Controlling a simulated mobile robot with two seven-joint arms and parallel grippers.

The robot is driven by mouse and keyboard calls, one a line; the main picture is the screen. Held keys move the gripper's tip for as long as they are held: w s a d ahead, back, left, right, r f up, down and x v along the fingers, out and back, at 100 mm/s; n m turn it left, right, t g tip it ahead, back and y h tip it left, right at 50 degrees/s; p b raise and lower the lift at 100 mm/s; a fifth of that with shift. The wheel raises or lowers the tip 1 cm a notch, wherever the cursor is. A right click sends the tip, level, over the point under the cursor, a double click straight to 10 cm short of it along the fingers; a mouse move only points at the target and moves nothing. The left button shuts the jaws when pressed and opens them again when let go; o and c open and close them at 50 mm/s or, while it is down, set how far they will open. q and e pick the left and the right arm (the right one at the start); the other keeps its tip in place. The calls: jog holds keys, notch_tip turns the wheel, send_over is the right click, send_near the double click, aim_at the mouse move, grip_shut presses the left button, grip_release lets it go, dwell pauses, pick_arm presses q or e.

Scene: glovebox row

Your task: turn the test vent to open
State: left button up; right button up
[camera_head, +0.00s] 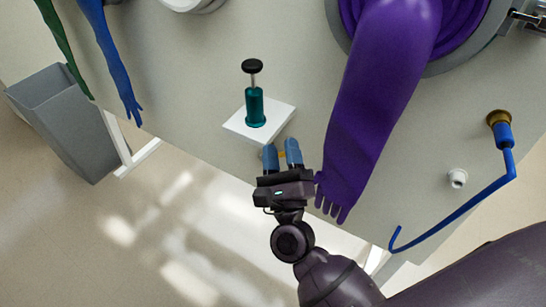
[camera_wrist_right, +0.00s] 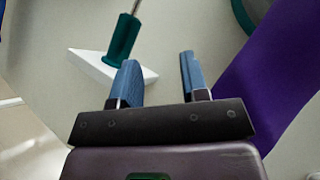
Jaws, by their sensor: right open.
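My right gripper (camera_head: 281,158) has blue fingertips and is raised against the pale glovebox panel, just below a white block. It is open, and nothing shows between its fingers in the right wrist view (camera_wrist_right: 157,80). A small yellow piece (camera_head: 282,154) shows beside the fingertips in the head view, partly hidden by them. I cannot tell for sure which fitting is the test vent. My left gripper is out of view.
A teal cylinder (camera_head: 255,108) with a black knob stands on the white block (camera_head: 283,117). A purple glove (camera_head: 365,125) hangs close to the right gripper. A brass fitting with a blue tube (camera_head: 463,210) and a white stub (camera_head: 457,178) are at right. A grey bin (camera_head: 65,125) stands left.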

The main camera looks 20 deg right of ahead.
notch_tip(320, 180, down, 7)
jog(key=w+m+g+h+b, duration=0.35)
jog(key=m+h+b, duration=0.2)
jog(key=m, duration=0.75)
jog(key=m+g+h+b, duration=0.1)
jog(key=m+g+b, duration=0.3)
jog(key=m+g, duration=0.55)
send_near(280, 155)
notch_tip(280, 155, down, 3)
jog(key=d+m+t, duration=0.1)
jog(key=m+t, duration=0.1)
jog(key=t, duration=0.1)
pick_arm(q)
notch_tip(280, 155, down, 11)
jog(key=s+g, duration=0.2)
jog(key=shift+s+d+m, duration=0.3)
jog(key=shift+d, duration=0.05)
pick_arm(e)
jog(key=x, duration=0.9)
jog(key=shift+w+d+r, duration=0.2)
jog(key=shift+d, duration=0.1)
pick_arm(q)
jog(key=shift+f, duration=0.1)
pick_arm(e)
grip_shut()
